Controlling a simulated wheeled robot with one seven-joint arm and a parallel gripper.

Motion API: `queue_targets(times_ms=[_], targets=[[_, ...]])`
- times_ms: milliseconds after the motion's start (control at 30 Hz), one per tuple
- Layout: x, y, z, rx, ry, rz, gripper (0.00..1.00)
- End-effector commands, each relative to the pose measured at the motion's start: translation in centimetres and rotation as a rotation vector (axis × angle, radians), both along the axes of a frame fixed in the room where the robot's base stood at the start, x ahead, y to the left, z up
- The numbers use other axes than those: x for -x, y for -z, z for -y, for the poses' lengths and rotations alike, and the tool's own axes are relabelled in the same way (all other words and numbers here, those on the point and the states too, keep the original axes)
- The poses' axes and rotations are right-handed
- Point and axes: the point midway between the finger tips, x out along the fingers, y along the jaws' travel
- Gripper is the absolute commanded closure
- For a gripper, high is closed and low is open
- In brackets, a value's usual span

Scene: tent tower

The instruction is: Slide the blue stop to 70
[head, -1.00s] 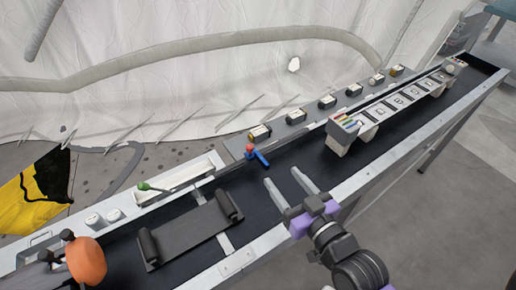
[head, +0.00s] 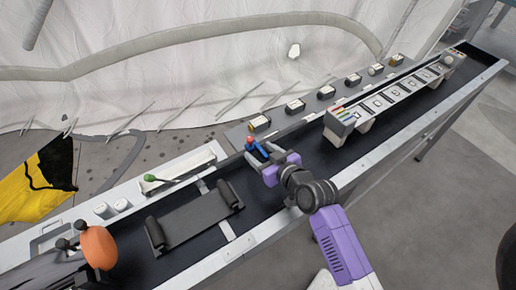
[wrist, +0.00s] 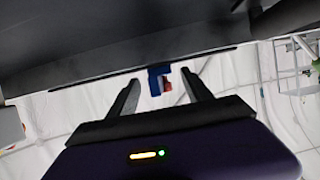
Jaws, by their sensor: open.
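The blue stop (head: 254,146) sits on the far rail of the belt bench, with a small red knob (head: 250,140) on top. My gripper (head: 262,158) is right at the stop, reaching across the belt from the near side. In the wrist view, the blue stop (wrist: 156,80) shows between my two open fingers (wrist: 161,92), apart from both of them, with a bit of red beside it. I cannot read any scale or number 70 along the rail.
A long white rack with labelled panels (head: 400,90) stands on the belt to the right. Several small boxes (head: 295,105) line the back ledge. A dark roller plate (head: 195,218), a green-knobbed lever (head: 150,178) and an orange knob (head: 99,247) are to the left.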

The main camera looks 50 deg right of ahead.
Motion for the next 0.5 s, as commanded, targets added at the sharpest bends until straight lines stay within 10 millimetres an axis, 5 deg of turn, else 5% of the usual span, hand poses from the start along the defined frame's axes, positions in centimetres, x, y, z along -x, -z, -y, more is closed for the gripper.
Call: queue_targets(times_ms=[500], targets=[[-1.7, 0.7, 0.5, 0.000, 0.000, 0.001, 0.46]])
